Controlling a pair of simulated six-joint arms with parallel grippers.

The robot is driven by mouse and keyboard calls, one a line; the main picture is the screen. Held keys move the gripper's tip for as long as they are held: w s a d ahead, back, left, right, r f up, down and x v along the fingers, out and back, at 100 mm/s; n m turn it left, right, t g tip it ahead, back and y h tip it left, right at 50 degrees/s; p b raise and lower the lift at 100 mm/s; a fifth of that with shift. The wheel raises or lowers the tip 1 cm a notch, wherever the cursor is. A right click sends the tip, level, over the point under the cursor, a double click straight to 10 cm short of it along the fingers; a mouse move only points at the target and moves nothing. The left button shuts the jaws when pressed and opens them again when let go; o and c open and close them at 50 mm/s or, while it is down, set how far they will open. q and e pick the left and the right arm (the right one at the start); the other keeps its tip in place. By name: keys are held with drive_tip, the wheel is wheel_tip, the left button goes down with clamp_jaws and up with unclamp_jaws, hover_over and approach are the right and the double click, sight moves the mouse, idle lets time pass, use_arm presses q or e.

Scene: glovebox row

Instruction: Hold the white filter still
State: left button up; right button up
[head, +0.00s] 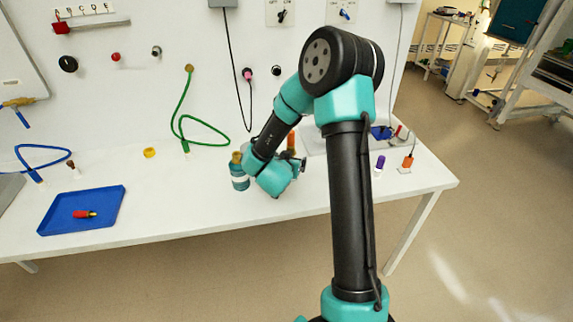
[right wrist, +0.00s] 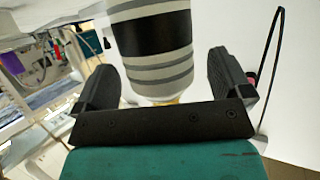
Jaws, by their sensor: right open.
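A whitish cylinder with grey bands and a black band, apparently the white filter (right wrist: 158,72), stands between the fingers of my right gripper (right wrist: 167,82) in the right wrist view. The fingers are open, with a gap on each side of the cylinder. Its upper end is cut off by the picture edge and its lower end is partly hidden by the gripper's palm. In the head view my right wrist covers this spot, and I cannot make out the filter there. My left gripper is not in view.
A blue tray (head: 58,214) holds a red and yellow piece. A green hose (head: 181,120) hangs at the wall. A purple-capped item (head: 380,163) stands right of my arm.

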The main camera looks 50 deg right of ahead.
drive_tip(key=shift+w+d+f, duration=0.25)
drive_tip(key=shift+d, duration=0.3)
drive_tip(key=shift+c, duration=0.4)
drive_tip(key=c, duration=1.1)
drive_tip(key=shift+o, duration=0.2)
